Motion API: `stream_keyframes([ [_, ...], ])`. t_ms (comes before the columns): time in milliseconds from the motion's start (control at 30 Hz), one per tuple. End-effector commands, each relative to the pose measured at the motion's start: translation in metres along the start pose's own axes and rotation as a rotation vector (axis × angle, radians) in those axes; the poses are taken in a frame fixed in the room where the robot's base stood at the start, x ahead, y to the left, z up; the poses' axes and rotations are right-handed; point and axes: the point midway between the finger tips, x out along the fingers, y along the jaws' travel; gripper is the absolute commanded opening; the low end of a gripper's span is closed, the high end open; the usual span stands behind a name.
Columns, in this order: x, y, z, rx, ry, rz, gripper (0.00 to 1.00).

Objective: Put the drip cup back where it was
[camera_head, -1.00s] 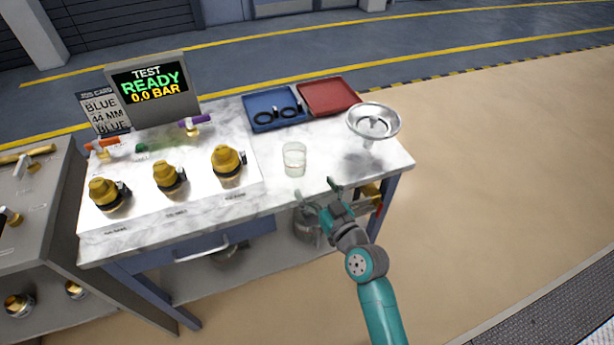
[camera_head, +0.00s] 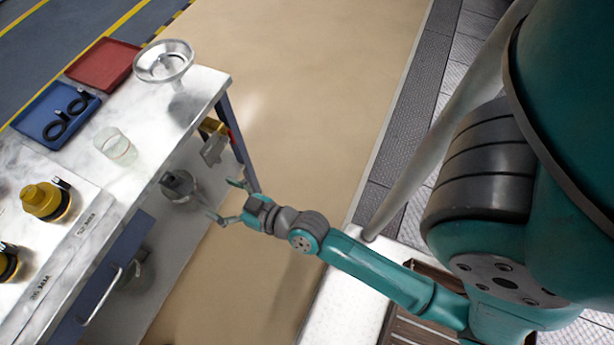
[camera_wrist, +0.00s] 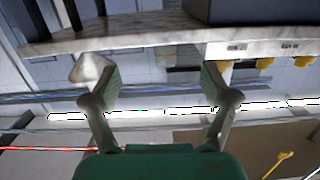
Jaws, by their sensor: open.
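A clear glass cup (camera_head: 115,146), which looks like the drip cup, stands upright on the marble bench top (camera_head: 160,120) in front of the blue tray. My gripper (camera_head: 226,202) is open and empty in the head view, out past the bench's front edge, to the right of and below the cup in the picture. It is apart from the cup. In the wrist view my open fingers (camera_wrist: 160,78) face the bench edge; a faint pale shape between them may be the cup, but I cannot tell.
A silver funnel-like bowl (camera_head: 164,62) stands near the bench's right end. A blue tray (camera_head: 45,112) with black rings and a red tray (camera_head: 104,64) lie behind. Yellow-capped fittings (camera_head: 46,200) sit at left. The floor (camera_head: 300,90) right of the bench is clear.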

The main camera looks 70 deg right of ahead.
Motion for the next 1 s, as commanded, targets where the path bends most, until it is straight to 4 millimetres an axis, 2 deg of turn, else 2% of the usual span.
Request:
stream_keyframes([
  [33,-0.022,-0.002,0.009,0.001,-0.020,0.009,0.85],
  [267,-0.111,-0.004,0.022,-0.003,-0.071,0.046,0.85],
  [467,-0.182,-0.008,0.016,-0.013,-0.105,0.053,0.85],
  [600,-0.226,-0.012,0.003,-0.020,-0.124,0.044,0.85],
  [800,-0.265,-0.017,-0.015,-0.028,-0.140,0.025,0.85],
  [1000,-0.276,-0.019,-0.021,-0.029,-0.144,0.016,0.85],
])
